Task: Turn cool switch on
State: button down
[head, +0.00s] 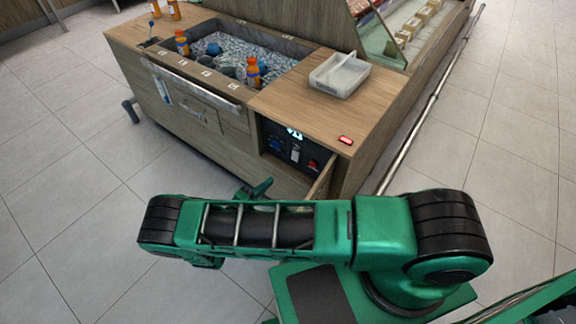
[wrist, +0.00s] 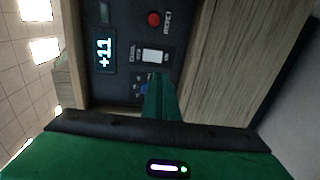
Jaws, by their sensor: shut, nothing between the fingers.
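The dark control panel (head: 290,150) sits in an open recess at the cabinet's front right. In the wrist view it carries a lit display (wrist: 103,52) reading +11, a white rocker switch (wrist: 152,56), a red button (wrist: 153,18) and a blue knob (wrist: 141,90). The small lettering beside the switch is hard to read, and I cannot tell the switch's position. My gripper (wrist: 160,78) is shut and empty. Its green fingertips are close to the white switch and partly cover the area by the blue knob; contact is unclear. My gripper also shows in the head view (head: 263,186), in front of the recess.
A wooden door (head: 322,184) stands open at the recess's right side. A metal rail (head: 415,125) runs to the right. Tiled floor is open at left.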

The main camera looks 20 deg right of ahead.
jog(key=x, duration=1.4)
jog(key=shift+w+d+f, duration=0.1)
jog(key=shift+d, duration=0.05)
jog(key=s+a+f, duration=0.2)
jog(key=s+a, duration=0.6)
jog(key=a, duration=0.3)
jog(key=shift+a, duration=0.15)
dwell(0.5)
